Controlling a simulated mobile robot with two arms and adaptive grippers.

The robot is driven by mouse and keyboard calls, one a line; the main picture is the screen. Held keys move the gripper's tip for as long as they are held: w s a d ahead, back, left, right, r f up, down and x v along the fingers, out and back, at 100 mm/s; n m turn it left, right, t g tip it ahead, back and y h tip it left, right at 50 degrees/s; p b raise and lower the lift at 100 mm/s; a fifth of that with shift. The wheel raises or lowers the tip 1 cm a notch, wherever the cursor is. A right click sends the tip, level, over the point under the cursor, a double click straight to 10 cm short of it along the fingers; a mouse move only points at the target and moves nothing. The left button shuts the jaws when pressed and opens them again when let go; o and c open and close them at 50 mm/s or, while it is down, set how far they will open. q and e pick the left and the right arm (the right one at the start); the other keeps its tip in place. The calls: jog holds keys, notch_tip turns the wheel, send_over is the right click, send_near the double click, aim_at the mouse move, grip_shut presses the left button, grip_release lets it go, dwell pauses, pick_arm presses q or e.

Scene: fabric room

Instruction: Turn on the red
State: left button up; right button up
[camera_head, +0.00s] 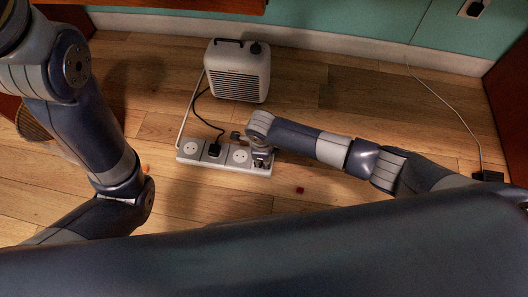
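A grey power strip (224,156) with round sockets lies on the wooden floor in the head view. A black plug (214,149) sits in it, its cord running up toward a white heater (238,72) by the wall. A small red thing (300,190) lies on the floor, right of and nearer than the strip. My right gripper (262,160) is at the strip's right end and covers part of it. Its fingers are small and dark there, so I cannot tell whether they are open or touching. My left arm shows at left, but its gripper is not visible.
A white cord (447,105) runs from the wall down to a dark block (487,175) at right. A wall socket (474,9) is at top right. A brown woven object (32,122) is partly hidden behind my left arm. The floor right of the heater is mostly clear.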

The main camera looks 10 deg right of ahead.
jog(key=o, duration=1.1)
jog(key=shift+c, duration=0.2)
notch_tip(320, 180, up, 12)
jog(key=s, duration=0.1)
jog(key=shift+s+a, duration=0.25)
